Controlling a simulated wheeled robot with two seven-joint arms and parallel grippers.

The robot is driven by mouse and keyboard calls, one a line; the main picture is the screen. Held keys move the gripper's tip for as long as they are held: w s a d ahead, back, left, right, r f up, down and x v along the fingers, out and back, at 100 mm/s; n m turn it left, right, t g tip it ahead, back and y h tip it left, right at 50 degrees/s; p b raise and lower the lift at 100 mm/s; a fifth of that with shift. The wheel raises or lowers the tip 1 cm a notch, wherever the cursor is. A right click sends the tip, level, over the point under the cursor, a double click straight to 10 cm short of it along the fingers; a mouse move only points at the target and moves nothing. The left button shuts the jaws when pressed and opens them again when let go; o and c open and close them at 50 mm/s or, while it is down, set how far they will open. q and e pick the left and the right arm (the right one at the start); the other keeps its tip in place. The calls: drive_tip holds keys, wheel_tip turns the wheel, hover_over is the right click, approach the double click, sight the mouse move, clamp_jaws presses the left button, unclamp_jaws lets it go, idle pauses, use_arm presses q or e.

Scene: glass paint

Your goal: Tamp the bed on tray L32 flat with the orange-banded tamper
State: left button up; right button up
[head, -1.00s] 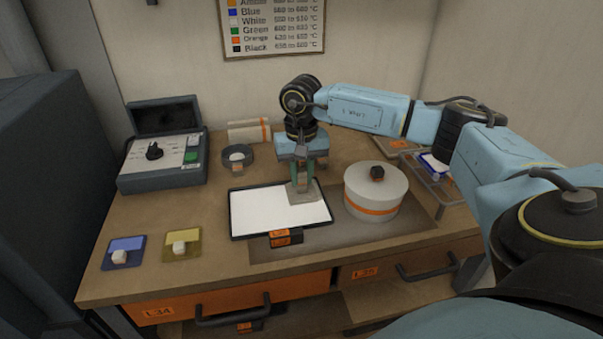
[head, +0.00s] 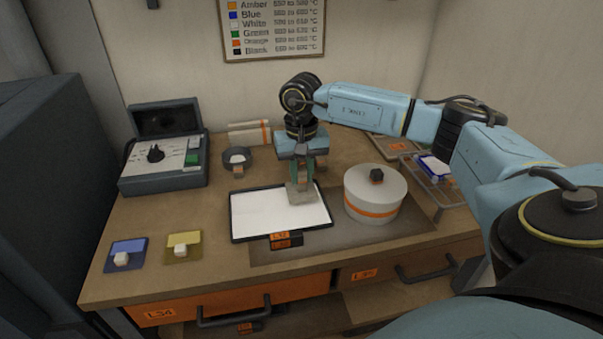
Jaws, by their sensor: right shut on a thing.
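Tray L32 (head: 236,237) is a thin, dark-rimmed tray on the bench with an orange label on its front edge. A white bed (head: 262,213) fills it and looks even where it shows. My right gripper (head: 303,178) is above the tray's right part, pointing down and shut on the tamper (head: 301,196). The tamper's flat grey foot is at the bed's right back part and appears to rest on it; exact contact is hard to tell. The jaws hide most of its handle, and no orange band shows clearly. My left gripper is not in view.
A white round pot (head: 375,190) with an orange band and dark knob stands close right of the tray. A control box (head: 160,165) is at the back left. Blue (head: 126,253) and yellow (head: 183,246) pads bear small white blocks. The bench's left front is otherwise clear.

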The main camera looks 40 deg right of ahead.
drive_tip(key=shift+r, duration=0.3)
wheel_tip(320, 180, up, 4)
drive_tip(key=p, duration=0.3)
idle(0.6)
